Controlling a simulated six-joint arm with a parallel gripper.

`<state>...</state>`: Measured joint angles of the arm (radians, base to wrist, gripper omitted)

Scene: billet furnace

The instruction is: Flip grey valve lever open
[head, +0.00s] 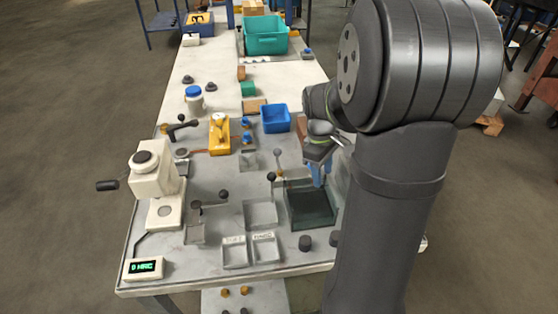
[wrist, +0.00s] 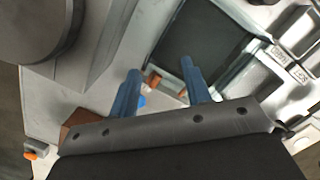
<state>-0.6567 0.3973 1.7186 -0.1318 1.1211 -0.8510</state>
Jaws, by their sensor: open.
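My gripper (head: 318,180) is open, with its blue fingers pointing down by the back right edge of a dark tank (head: 312,207). In the wrist view the two fingers of my gripper (wrist: 162,80) stand apart with nothing held between them. The dark tank (wrist: 205,40) lies just beyond them. A thin grey lever (head: 279,160) stands upright at the tank's back left corner, left of my gripper and apart from it. A dark ball knob (head: 271,176) is close to its foot. I cannot tell for sure that this is the valve lever. It is not clear in the wrist view.
A blue bin (head: 276,118) and a yellow device (head: 220,134) stand behind. A white tester (head: 154,180) is at the left. Two labelled trays (head: 235,252) lie in front, with dark cylinders (head: 305,242) to their right. Another knobbed lever (head: 210,201) is left of centre.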

